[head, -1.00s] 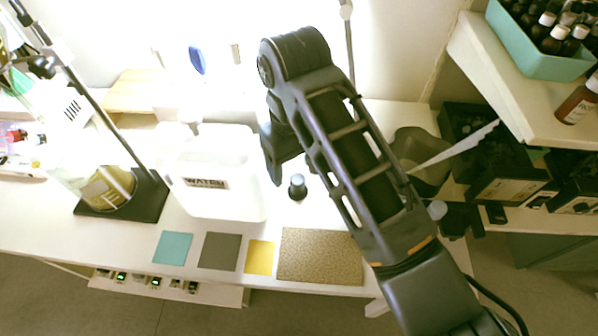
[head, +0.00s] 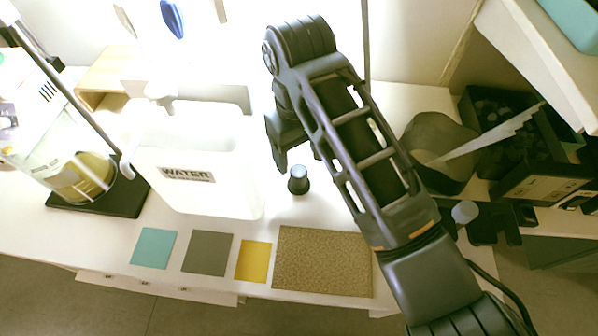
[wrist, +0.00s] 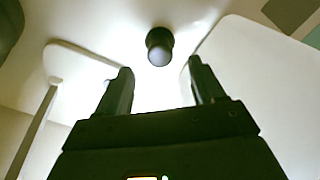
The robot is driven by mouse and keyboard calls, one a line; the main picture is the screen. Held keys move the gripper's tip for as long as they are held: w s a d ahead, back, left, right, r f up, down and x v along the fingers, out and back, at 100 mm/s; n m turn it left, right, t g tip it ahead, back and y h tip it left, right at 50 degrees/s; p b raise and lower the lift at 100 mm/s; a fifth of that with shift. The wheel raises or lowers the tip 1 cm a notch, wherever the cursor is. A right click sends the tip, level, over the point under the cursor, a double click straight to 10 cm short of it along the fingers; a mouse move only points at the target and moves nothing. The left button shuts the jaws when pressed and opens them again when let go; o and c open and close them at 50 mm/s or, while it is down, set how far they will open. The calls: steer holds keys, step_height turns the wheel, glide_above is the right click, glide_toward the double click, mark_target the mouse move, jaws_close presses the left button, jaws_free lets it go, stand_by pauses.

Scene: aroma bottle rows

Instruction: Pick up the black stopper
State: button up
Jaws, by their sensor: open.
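The black stopper (head: 298,181) stands on the white bench in the head view, just right of the white water container. Its top looks bluish grey there. In the wrist view the stopper (wrist: 159,46) is dark and round, beyond my fingertips and roughly centred between them. My gripper (wrist: 160,80) is open and empty, its two dark fingers apart and not touching the stopper. In the head view my arm hides most of the gripper.
The water container (head: 195,165) stands close to the stopper's left. Teal, grey and yellow squares and a speckled brown mat (head: 322,262) lie along the front edge.

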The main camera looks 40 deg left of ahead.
mark_target(299, 171)
step_height(299, 171, down, 6)
steer(key=shift+f, duration=0.25)
steer(key=shift+c, duration=0.3)
steer(key=c, duration=0.9)
